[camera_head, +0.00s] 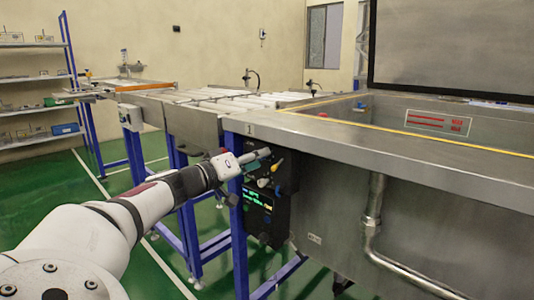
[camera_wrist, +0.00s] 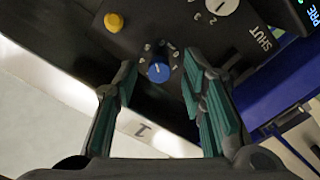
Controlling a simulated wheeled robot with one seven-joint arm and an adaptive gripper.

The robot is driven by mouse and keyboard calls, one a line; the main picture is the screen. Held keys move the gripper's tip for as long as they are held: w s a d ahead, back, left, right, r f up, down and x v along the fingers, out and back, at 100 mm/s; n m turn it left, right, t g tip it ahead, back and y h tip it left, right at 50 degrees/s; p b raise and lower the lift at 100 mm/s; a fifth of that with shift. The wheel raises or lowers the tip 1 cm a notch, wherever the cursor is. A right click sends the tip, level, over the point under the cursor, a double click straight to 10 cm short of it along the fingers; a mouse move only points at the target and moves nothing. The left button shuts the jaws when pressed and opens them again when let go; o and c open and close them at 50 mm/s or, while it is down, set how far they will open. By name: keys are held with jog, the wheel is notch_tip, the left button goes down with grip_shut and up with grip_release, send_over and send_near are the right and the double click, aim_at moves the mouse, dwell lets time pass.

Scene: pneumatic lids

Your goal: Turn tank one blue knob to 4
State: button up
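The blue knob (camera_wrist: 158,72) shows in the wrist view on a black control panel (camera_wrist: 90,45), with a ring of small white marks around it and a light pointer line. Its exact setting is too small to read. My gripper (camera_wrist: 158,82) is open, with green-padded fingers to the left and right of the knob and a gap on both sides. In the head view, my gripper (camera_head: 262,153) is at the top of the panel (camera_head: 268,215) on the front of tank one, marked "1". The blue knob is not clear there.
A yellow knob (camera_wrist: 114,22) and a white knob (camera_wrist: 222,6) near the word SHUT sit close by on the panel. A lit display (camera_head: 258,201) is lower down. The metal tank rim (camera_head: 340,135) and blue frame legs (camera_head: 238,240) are beside the arm.

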jog(key=shift+w+d, duration=0.2)
grip_shut()
jog(key=shift+n+p, duration=0.4)
jog(key=shift+p, duration=0.05)
jog(key=shift+a+f+n+p, duration=0.1)
jog(key=shift+n+p, duration=7.1)
jog(key=shift+p, duration=0.9)
jog(key=shift+f, duration=0.1)
